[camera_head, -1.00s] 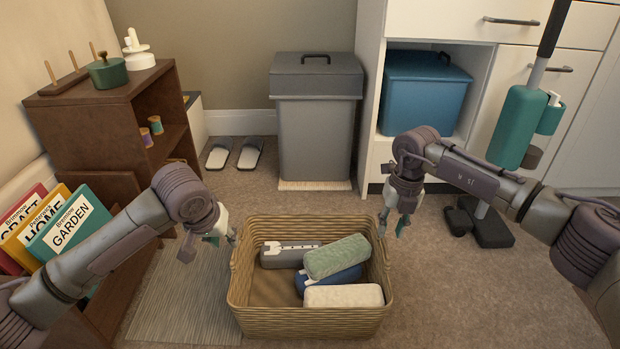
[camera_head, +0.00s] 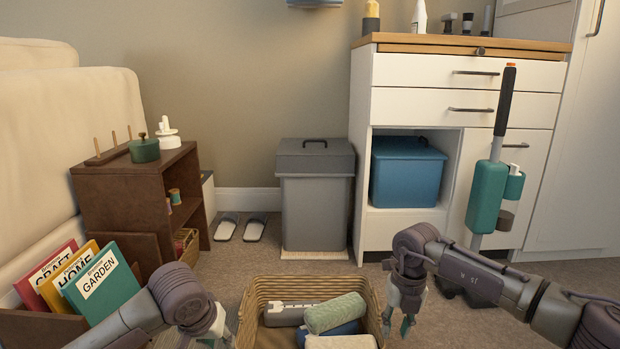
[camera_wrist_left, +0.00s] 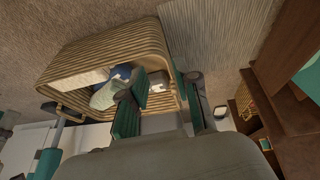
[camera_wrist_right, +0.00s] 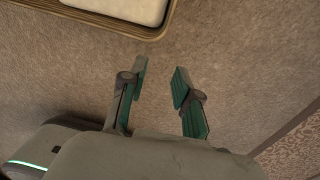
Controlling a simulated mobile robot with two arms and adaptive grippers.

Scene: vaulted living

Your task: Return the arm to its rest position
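My left gripper (camera_head: 212,338) hangs at the left side of the wicker basket (camera_head: 254,296), low in the head view and partly cut off. In the left wrist view its two teal fingers (camera_wrist_left: 160,98) are apart with nothing held, and the basket (camera_wrist_left: 97,47) lies beyond them. My right gripper (camera_head: 404,322) hangs at the basket's right side, pointing down. In the right wrist view its fingers (camera_wrist_right: 160,82) are spread over bare carpet, with nothing between them. Both arms are bent, one on each side of the basket.
The basket holds a green roll (camera_head: 336,313), a grey case (camera_head: 285,314) and other soft items. A brown shelf with books (camera_head: 101,288) stands left.

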